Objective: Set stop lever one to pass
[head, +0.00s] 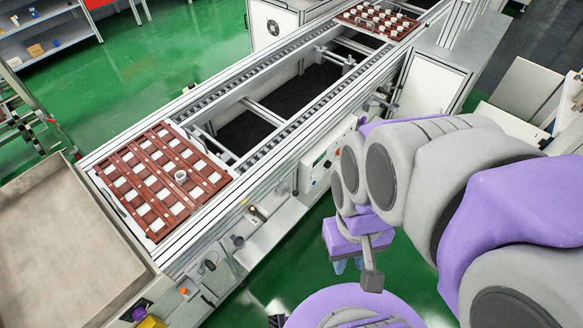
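The conveyor frame (262,160) runs diagonally from lower left to upper right. Several small fittings sit along its near side: a dark one with a yellowish part (256,212), a dark knob (238,241) and an orange knob (185,291). I cannot tell which of them, if any, is stop lever one, nor any lever's setting. My gripper (348,264) hangs over the green floor to the right of the conveyor, pointing down and apart from these fittings. Its fingers are small and partly covered by my wrist, so their opening is unclear. I see nothing held in it.
A reddish-brown tray (148,192) with white cells and one small cup (181,176) lies on the conveyor's near end. A similar tray (378,20) is at the far end. A control panel (322,165) is on the near side. A beige bin (62,235) stands at left.

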